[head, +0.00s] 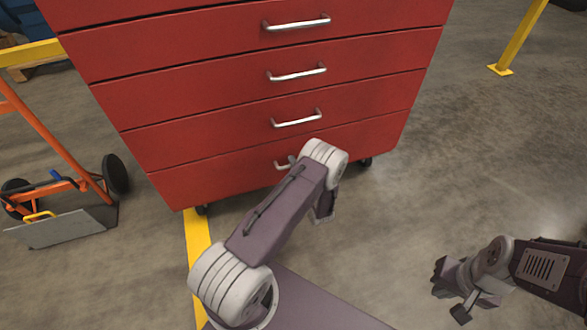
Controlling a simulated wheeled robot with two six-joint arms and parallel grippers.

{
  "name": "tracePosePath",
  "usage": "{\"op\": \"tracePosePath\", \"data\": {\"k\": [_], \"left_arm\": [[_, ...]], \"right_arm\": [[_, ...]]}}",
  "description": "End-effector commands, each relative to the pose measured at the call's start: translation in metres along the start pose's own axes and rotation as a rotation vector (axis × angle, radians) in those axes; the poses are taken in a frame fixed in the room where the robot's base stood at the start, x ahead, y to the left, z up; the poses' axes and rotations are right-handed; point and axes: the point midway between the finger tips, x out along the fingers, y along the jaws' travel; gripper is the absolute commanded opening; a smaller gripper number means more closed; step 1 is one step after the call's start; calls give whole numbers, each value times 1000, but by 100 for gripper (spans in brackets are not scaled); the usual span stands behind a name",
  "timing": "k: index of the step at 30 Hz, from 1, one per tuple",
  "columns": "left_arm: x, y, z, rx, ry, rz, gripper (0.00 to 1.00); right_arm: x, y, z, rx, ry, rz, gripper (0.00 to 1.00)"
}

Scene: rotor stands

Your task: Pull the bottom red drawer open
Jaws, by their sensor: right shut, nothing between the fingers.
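The red cabinet's bottom drawer (232,178) is the lowest of the red fronts and looks flush with those above. Its silver handle (281,164) shows only at its left end; my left arm hides the rest. My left arm reaches up from the bottom of the picture in front of this drawer. Only a dark part of my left gripper (325,208) shows below the wrist; its fingers are hidden, so I cannot tell whether they touch the handle. My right gripper (445,291) is shut and empty, low at the right, well apart from the cabinet.
More red drawers with silver handles (297,119) are above. The cabinet stands on casters (202,210). An orange hand truck (62,150) is at the left, near a yellow rail (30,53). A yellow post (517,40) stands at the back right. Floor right of the cabinet is clear.

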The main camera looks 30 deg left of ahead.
Motion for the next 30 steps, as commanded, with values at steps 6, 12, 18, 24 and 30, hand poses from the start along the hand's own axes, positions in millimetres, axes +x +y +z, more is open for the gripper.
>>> {"op": "tracePosePath", "data": {"k": [6, 12, 18, 24, 30], "left_arm": [[0, 1, 0, 0, 0, 0, 15], [0, 1, 0, 0, 0, 0, 0], [0, 0, 0, 0, 1, 0, 0], [0, 0, 0, 0, 1, -1, 0], [0, 0, 0, 0, 1, -1, 0]], "right_arm": [[-1, 0, 0, 0, 0, 0, 0], [-1, 0, 0, 0, 0, 0, 0], [-1, 0, 0, 0, 0, 0, 0], [-1, 0, 0, 0, 0, 0, 0], [-1, 0, 0, 0, 0, 0, 0]]}}
